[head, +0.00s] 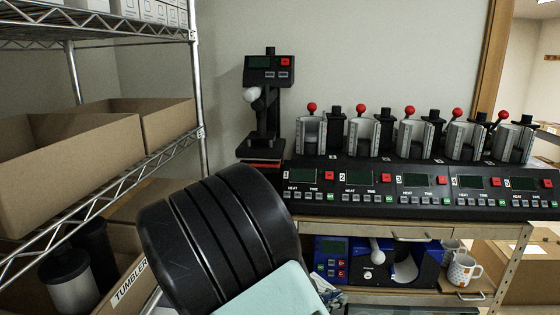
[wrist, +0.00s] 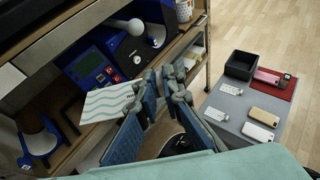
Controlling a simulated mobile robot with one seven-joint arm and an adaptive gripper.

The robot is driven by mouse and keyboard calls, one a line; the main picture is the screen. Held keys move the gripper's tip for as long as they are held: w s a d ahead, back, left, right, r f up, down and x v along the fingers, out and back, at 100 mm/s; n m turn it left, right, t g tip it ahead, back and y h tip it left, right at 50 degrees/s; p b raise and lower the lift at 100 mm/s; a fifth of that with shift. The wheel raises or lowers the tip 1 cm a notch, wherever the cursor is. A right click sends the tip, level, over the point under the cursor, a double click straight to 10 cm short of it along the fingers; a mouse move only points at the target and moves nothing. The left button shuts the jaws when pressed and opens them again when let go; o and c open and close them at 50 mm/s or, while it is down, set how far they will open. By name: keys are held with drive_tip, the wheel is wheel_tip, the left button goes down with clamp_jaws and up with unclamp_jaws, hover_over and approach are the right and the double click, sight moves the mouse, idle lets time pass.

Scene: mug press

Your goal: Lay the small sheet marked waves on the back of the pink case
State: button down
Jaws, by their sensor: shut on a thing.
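The small sheet marked with teal waves (wrist: 108,103) shows in the wrist view, pale with wavy lines, sticking out to the left of my gripper (wrist: 163,86). My gripper's blue-padded fingers are shut on it; the finger hides the sheet's right edge. A dark pink case (wrist: 267,77) lies on a red mat (wrist: 280,91), on the grey table at the right, well apart from my gripper. In the head view neither the sheet, the cases nor the gripper shows.
A black open box (wrist: 240,66), a tan case (wrist: 263,117) and small white sheets (wrist: 230,89) share the grey table (wrist: 222,101). A blue press (wrist: 93,68) stands on the shelf at left. A wire rack (head: 197,90) and a row of mug presses (head: 420,180) bound the head view.

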wheel_tip(320, 180, up, 7)
drive_tip(key=p, duration=0.8)
drive_tip(key=shift+s+a+f, duration=0.2)
drive_tip(key=shift+s+f, duration=0.1)
drive_tip(key=shift+f, duration=0.65)
drive_tip(key=shift+s+a+f, duration=0.15)
drive_tip(key=shift+s+f, duration=0.15)
drive_tip(key=shift+f, duration=0.6)
drive_tip(key=shift+s+a+f, duration=0.2)
drive_tip(key=shift+s+f, duration=0.1)
drive_tip(key=shift+f, duration=0.65)
